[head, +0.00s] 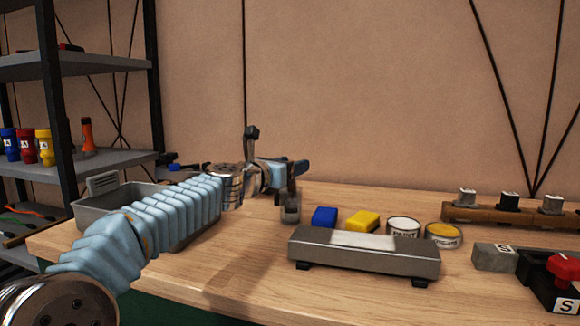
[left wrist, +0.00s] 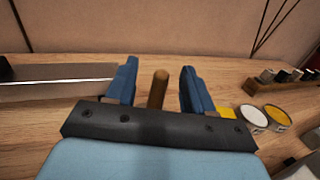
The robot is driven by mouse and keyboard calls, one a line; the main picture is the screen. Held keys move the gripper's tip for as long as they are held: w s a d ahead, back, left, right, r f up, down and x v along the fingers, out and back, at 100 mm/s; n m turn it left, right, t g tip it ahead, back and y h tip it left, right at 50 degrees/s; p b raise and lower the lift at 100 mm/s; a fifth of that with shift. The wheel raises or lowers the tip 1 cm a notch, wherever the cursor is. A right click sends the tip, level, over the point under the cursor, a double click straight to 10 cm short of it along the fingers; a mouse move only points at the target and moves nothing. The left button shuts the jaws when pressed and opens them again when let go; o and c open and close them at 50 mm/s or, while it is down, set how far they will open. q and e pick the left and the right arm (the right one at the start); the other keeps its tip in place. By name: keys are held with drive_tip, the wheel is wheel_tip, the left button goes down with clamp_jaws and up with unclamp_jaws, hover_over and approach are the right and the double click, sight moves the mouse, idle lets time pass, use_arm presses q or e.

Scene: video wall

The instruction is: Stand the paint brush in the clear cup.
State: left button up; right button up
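My left gripper (head: 290,180) is above the table, behind the metal block. In the left wrist view its two blue fingers (left wrist: 157,85) are apart. A brown wooden handle (left wrist: 158,89), which looks like the paint brush's, is between them, with a gap showing on each side. A small greyish piece (head: 291,211) shows below the gripper in the head view; I cannot tell whether it is the brush's lower end or the clear cup. I make out no clear cup for certain. My right gripper is in neither view.
A metal block on feet (head: 365,252) stands at the front. Behind it are a blue block (head: 324,216), a yellow block (head: 362,221) and two paint cans (head: 404,227). A grey bin (head: 95,208) is left, partly behind my arm. A wooden rack (head: 490,214) is right.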

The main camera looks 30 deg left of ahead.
use_arm(q)
drive_tip(key=shift+s+f+b, duration=0.15)
drive_tip(key=shift+s+b, duration=0.05)
drive_tip(key=shift+b, duration=0.1)
drive_tip(key=s+a+b, duration=0.1)
drive_tip(key=s+b, duration=0.3)
drive_tip(key=s, duration=0.9)
drive_tip(key=shift+s+r, duration=0.2)
idle(0.4)
